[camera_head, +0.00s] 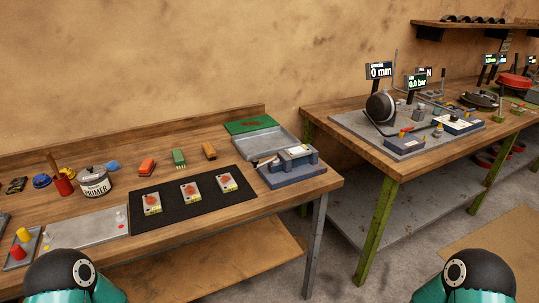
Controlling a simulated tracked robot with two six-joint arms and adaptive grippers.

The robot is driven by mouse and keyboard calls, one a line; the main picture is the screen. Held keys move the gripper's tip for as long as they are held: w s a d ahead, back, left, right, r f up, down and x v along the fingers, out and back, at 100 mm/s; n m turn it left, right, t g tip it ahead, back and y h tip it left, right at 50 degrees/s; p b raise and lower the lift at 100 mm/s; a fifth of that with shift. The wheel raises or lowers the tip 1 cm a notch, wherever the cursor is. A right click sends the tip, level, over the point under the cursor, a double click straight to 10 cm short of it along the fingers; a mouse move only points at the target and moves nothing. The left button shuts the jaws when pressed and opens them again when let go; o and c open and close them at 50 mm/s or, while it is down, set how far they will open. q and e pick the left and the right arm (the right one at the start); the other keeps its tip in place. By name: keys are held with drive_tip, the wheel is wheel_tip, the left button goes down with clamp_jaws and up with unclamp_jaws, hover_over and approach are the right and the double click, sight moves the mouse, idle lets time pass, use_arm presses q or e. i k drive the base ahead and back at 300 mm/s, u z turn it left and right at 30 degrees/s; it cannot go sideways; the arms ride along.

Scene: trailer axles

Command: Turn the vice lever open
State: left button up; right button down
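A small blue-grey vice-like fixture (293,175) sits at the right front corner of the left wooden table. A light grey block or jaw piece shows on its top. A short thin part sticks out at its left end and may be the lever; it is too small to tell its position. My two arms show only as dark rounded joints with teal housings at the bottom left and bottom right. Neither gripper is in view, and nothing of mine touches the fixture.
A black mat (160,217) with several orange-marked boxes lies left of the fixture. A grey tray (246,145) lies behind it. A second table (395,165) with gauges and equipment stands right, across a floor gap.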

sight(275, 161)
drive_tip(key=z, duration=0.45)
drive_tip(key=i, duration=0.35)
drive_tip(key=u, duration=1.9)
drive_tip(key=k, duration=1)
drive_tip(key=z, duration=0.6)
drive_tip(key=i, duration=1)
drive_tip(key=z, duration=0.05)
